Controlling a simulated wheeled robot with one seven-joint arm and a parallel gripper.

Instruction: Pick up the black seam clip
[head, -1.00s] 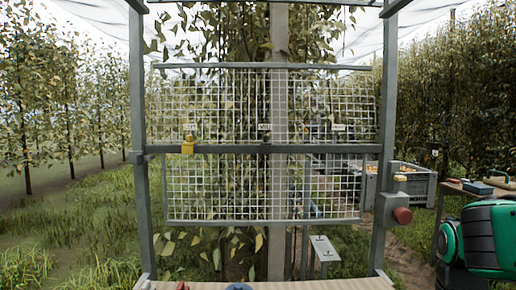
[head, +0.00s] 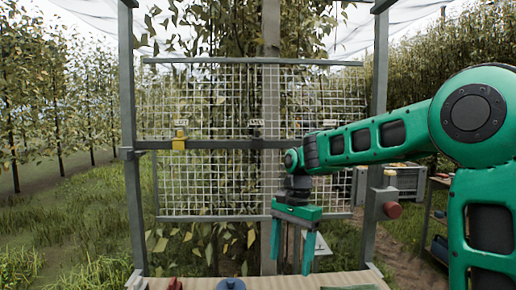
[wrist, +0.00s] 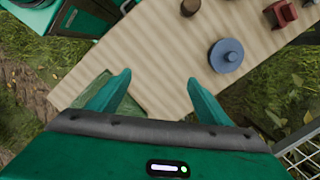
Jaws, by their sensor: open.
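A small dark shape (head: 257,134) sits on the grey crossbar below the middle label in the head view; it may be the black seam clip, but it is too small to be sure. My gripper (head: 292,262) hangs with its fingers pointing down in front of the mesh panel, to the right of and lower than that shape. In the wrist view my gripper (wrist: 159,80) is open with nothing between its fingers, above the wooden board (wrist: 165,55). The dark shape on the crossbar does not show in the wrist view.
A yellow clip-like thing (head: 179,140) is on the crossbar at left. A blue round object (wrist: 226,55), a red object (wrist: 283,14) and a brown object (wrist: 190,7) stand on the board. A red knob (head: 392,210) sits on the right post. A grey crate (head: 407,180) stands behind.

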